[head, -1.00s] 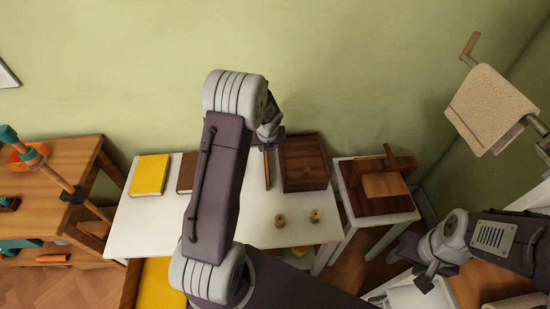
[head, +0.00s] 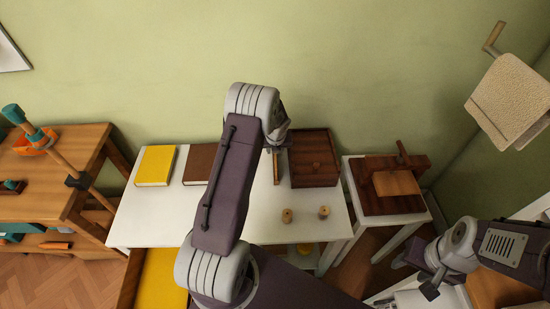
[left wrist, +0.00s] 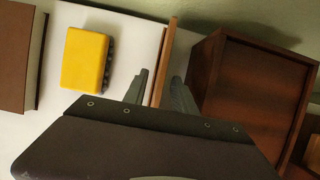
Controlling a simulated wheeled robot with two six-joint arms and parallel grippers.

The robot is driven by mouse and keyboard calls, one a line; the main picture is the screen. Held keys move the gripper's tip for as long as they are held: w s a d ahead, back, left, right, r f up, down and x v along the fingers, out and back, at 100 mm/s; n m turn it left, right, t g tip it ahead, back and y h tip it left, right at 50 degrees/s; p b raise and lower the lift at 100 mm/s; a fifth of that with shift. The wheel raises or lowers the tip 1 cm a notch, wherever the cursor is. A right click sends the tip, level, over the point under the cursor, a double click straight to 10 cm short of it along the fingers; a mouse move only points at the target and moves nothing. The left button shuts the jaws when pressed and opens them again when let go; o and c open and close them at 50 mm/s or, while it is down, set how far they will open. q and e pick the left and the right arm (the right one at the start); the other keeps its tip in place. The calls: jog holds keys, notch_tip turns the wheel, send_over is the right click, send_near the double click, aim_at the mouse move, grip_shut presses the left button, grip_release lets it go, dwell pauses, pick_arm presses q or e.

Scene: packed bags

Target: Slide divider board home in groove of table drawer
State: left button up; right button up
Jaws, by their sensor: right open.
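The thin wooden divider board (head: 276,167) stands on edge on the white table, left of a dark wooden box. It also shows in the left wrist view (left wrist: 163,62). My left gripper (left wrist: 159,92) is open, with one finger on each side of the board and small gaps showing. In the head view its fingers are mostly hidden by my arm. A wooden-edged drawer (head: 126,289) sticks out at the table's front left with something yellow in it. Its groove cannot be made out. My right gripper (head: 421,276) is open and empty at the lower right.
The dark wooden box (head: 314,158) stands close right of the board. A yellow book (head: 155,166), a brown book (head: 199,163) and a yellow block (left wrist: 85,58) lie to the left. A side table (head: 350,180) stands at right.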

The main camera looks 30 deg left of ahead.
pick_arm(q)
jog(key=shift+r, duration=0.1)
grip_shut()
notch_tip(320, 180, up, 9)
jog(key=p, duration=0.3)
jog(key=shift+r+p, duration=0.15)
jog(key=shift+p, duration=0.2)
jog(key=shift+r, duration=0.4)
jog(key=shift+s+d, duration=0.1)
